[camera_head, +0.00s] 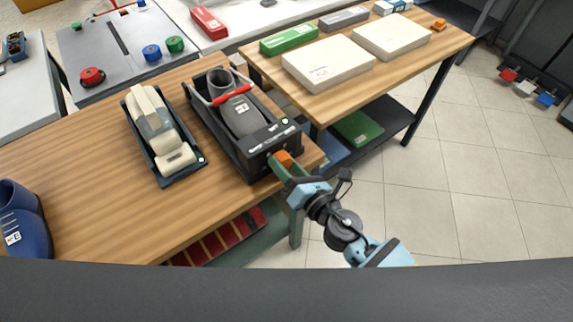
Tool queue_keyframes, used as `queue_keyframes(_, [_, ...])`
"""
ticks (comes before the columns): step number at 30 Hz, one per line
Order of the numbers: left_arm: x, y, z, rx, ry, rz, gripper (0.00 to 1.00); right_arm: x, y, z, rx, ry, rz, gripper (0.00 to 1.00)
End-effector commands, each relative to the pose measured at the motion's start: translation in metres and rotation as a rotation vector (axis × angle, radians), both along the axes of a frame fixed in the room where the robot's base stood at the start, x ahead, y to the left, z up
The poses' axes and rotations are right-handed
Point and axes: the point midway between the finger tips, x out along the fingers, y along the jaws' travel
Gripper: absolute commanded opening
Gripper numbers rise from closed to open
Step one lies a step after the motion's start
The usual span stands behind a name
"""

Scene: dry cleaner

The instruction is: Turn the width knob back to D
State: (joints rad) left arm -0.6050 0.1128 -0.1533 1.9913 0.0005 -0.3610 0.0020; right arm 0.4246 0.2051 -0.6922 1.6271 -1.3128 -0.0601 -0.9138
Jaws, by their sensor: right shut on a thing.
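A black machine (254,161) stands on the wooden table, with a grey shoe (242,118) in it and a red bar across the shoe. An orange knob (283,157) is at the machine's near right end. My right gripper (285,164) is shut on this knob, its arm coming from the lower right. The fingers partly hide the knob. The machine's markings are too small to read, so I cannot tell the knob's setting. My left gripper is not in view.
A cream device on a dark tray (186,179) stands left of the machine. A blue shoe (22,222) is at the far left of the wooden table (85,170). A second table behind holds pale boxes (328,62) and a green box (289,38). Tiled floor is clear at right.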

Motion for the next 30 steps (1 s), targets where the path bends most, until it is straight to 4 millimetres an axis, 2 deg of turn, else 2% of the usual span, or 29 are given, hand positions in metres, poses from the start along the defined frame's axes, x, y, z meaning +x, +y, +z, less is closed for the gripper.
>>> queue_keyframes(13, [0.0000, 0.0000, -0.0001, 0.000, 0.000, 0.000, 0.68, 0.0000, -0.0004, -0.0005, -0.014, -0.008, 0.000, 0.23])
queue_keyframes(14, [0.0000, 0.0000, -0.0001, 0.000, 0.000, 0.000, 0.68, 0.0000, -0.0004, -0.0005, -0.014, -0.008, 0.000, 0.47])
queue_keyframes(18, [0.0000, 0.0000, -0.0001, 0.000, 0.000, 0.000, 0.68, 0.0000, -0.0004, -0.0004, -0.013, -0.008, -0.001, 0.66])
queue_keyframes(30, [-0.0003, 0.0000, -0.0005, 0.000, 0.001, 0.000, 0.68, -0.0053, -0.0045, -0.0011, -0.012, -0.006, -0.001, 0.68])
